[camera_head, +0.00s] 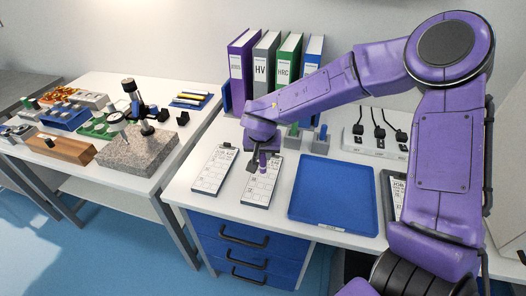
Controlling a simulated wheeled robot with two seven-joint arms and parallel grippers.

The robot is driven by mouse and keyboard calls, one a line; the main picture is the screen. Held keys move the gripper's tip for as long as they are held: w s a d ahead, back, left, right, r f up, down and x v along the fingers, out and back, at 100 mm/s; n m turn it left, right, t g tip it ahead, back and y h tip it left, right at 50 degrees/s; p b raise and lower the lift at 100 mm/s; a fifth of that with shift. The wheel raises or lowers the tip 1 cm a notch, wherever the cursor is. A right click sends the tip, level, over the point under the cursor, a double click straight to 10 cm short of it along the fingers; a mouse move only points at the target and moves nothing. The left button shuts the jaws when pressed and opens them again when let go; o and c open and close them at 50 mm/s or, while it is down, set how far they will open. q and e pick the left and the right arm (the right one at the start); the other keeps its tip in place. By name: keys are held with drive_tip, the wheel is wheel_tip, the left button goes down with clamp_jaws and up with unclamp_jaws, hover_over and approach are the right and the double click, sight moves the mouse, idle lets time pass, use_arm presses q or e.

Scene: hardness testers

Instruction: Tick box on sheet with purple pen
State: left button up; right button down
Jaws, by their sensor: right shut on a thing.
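My right gripper (257,165) is shut on the purple pen (263,161), which is small in view and partly hidden by the jaws. The pen is held over the upper part of a white printed sheet (258,190) on the white table. I cannot tell whether its tip touches the sheet. A second white sheet (213,171) lies just to the left. The boxes on both sheets are too small to read. My left gripper is not in view.
A blue tray (333,195) lies right of the sheets. Green (293,133) and blue (321,136) items stand in grey holders behind it. Upright binders (265,68) stand at the back. A side table (100,90) at left carries a granite block (138,152) with a dial stand.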

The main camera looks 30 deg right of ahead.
drive_tip(key=shift+f+p, duration=0.1)
drive_tip(key=shift+p, duration=0.7)
idle(1.7)
drive_tip(key=shift+s+p, duration=0.15)
drive_tip(key=shift+p, duration=0.45)
idle(0.3)
drive_tip(key=shift+s+a+p, duration=0.1)
drive_tip(key=shift+s+p, duration=0.05)
drive_tip(key=shift+p, duration=0.5)
drive_tip(key=shift+p, duration=0.65)
drive_tip(key=shift+d, duration=0.2)
